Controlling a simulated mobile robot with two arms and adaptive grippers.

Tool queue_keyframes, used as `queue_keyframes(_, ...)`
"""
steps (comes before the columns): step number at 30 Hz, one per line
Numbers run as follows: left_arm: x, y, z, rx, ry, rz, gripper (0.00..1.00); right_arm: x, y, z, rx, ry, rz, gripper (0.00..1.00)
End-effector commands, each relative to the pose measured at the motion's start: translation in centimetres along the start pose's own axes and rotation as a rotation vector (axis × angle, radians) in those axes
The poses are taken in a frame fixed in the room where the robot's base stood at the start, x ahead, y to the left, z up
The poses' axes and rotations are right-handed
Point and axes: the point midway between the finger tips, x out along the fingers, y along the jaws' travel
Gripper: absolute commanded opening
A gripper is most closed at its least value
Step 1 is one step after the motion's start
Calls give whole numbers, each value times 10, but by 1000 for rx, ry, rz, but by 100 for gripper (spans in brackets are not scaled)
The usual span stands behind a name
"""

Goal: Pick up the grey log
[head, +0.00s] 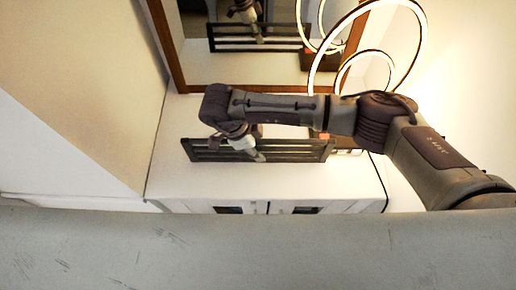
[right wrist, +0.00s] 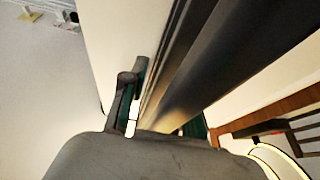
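I cannot pick out a grey log for certain in either view. My right gripper (head: 250,150) hangs down over a dark slatted rack (head: 300,151) on top of a white cabinet. In the right wrist view my right gripper (right wrist: 160,115) has its two fingers spread apart. Long dark grey bars (right wrist: 215,60) run diagonally just beyond and between the fingers; they look like slats of the rack, and I cannot tell whether the fingers touch them. My left gripper is not in view.
The white cabinet (head: 345,178) stands against a wall with a wood-framed mirror (head: 225,65), which reflects the rack and my arm. A glowing ring lamp (head: 420,35) stands close beside my right arm. A broad scratched grey surface (head: 200,250) fills the bottom of the head view.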

Motion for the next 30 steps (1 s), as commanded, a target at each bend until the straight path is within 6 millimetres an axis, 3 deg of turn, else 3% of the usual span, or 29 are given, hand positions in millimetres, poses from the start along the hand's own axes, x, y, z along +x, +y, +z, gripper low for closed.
queue_keyframes(1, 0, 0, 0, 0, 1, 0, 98, 0, 0, 0, 0, 0, 0, 17)
queue_keyframes(4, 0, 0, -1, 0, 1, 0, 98, 0, 0, 0, 0, 0, 0, 0)
queue_keyframes(23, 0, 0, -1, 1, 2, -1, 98, -3, -1, 0, 1, -1, -3, 0)
queue_keyframes(30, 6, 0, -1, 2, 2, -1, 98, -14, -2, -5, 1, -2, -4, 0)
